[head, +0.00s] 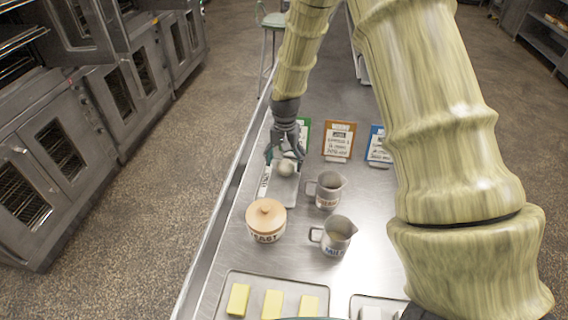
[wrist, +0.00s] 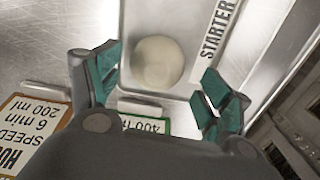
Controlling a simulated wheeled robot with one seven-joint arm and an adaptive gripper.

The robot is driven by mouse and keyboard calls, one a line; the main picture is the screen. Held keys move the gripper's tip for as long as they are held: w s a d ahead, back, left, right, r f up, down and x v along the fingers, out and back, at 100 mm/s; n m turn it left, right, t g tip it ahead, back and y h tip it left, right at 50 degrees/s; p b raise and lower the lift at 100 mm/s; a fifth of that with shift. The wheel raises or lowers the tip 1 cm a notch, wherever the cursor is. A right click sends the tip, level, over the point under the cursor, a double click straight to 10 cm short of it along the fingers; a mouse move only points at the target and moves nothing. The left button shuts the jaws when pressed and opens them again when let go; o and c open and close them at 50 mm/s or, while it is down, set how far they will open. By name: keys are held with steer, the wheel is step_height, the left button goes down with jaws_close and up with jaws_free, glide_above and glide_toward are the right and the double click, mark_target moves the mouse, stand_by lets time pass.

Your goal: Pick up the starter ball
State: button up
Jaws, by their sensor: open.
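The starter ball (head: 286,168) is a pale, round lump of dough on a small metal tray (head: 289,195). In the wrist view the ball (wrist: 158,62) lies on the tray near a label reading "STARTER" (wrist: 217,38). My gripper (head: 285,156) is above the tray's far end, with its fingers pointing down at the ball. In the wrist view my gripper (wrist: 160,90) is open, with teal pads on either side and the ball between and just beyond them. Nothing is held. I cannot tell the exact height of the fingertips over the tray.
A lidded yeast jar (head: 266,222), a metal jug (head: 326,190) and a milk jug (head: 335,236) stand nearer on the steel table. Recipe cards, including an orange one (head: 339,141) and a blue one (head: 378,146), stand behind. Butter sticks (head: 272,304) lie on a front tray.

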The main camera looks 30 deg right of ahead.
steer(key=shift+s+f+p, duration=0.15)
steer(key=shift+s+f, duration=0.05)
steer(key=shift+s, duration=0.3)
steer(key=shift+s+f+p, duration=0.15)
steer(key=shift+s, duration=0.35)
steer(key=shift+w+f, duration=0.7)
steer(key=shift+f, duration=0.05)
steer(key=shift+s+r, duration=0.25)
steer(key=shift+s, duration=0.05)
steer(key=shift+c, duration=1.4)
steer(key=shift+s+a, duration=0.1)
steer(key=c, duration=0.9)
